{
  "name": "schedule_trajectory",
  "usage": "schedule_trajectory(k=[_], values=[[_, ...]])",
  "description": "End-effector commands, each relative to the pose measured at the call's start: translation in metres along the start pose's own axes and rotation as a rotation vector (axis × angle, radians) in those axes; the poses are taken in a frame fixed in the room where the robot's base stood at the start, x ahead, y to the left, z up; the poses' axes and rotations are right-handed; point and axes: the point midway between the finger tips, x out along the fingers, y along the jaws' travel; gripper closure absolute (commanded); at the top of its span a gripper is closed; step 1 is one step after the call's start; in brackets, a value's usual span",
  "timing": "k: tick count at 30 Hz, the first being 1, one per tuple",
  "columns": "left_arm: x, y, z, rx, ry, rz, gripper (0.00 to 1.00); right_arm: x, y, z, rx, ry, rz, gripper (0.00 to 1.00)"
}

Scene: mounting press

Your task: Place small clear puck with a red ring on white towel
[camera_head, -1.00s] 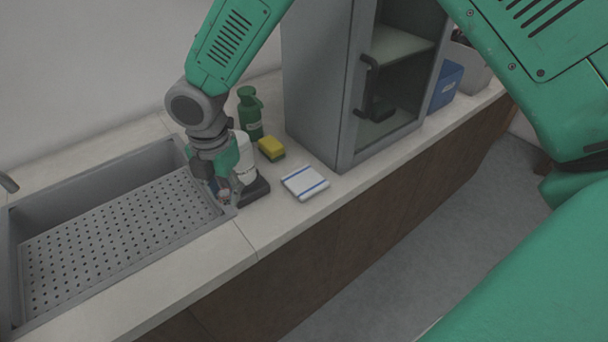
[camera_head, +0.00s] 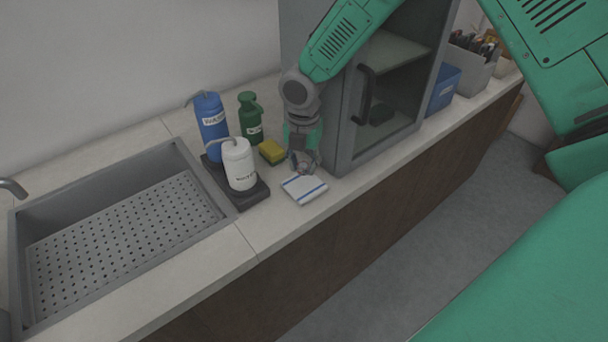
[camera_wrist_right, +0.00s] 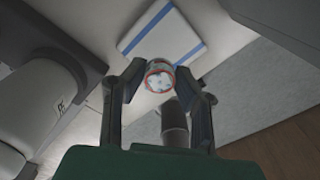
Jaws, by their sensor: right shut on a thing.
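A white towel with blue stripes (camera_head: 304,189) lies folded on the counter in front of the cabinet; it also shows at the top of the right wrist view (camera_wrist_right: 160,40). My right gripper (camera_head: 302,168) is just above the towel's back edge in the head view. In the right wrist view the right gripper (camera_wrist_right: 160,82) is shut on the small clear puck with a red ring (camera_wrist_right: 159,76), held between its two fingertips. The puck is apart from the towel in that view. My left gripper is not in view.
A grey cabinet (camera_head: 345,120) stands close beside the right arm. A yellow sponge (camera_head: 271,152), a green bottle (camera_head: 250,118), a blue bottle (camera_head: 211,125) and a white bottle (camera_head: 239,165) stand left of the towel. A sink with a perforated tray (camera_head: 120,235) is further left.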

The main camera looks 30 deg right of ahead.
Motion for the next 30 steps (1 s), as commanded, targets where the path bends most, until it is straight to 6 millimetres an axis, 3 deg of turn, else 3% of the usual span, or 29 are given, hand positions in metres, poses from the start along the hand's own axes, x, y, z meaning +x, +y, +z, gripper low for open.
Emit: schedule_trajectory(k=[11,23,24,25,30], values=[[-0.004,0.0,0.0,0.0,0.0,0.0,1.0,0.042,-0.001,0.001,0.0,0.0,0.001,0.94],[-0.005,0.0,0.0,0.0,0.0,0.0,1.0,0.049,-0.002,0.004,0.0,-0.001,0.003,0.94],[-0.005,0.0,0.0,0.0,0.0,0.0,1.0,0.048,-0.002,0.004,0.0,-0.002,0.003,0.64],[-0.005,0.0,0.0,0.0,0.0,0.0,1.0,0.048,-0.002,0.004,0.0,-0.002,0.003,0.54],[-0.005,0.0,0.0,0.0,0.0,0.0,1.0,0.048,-0.002,0.004,0.0,-0.001,0.003,0.54]])
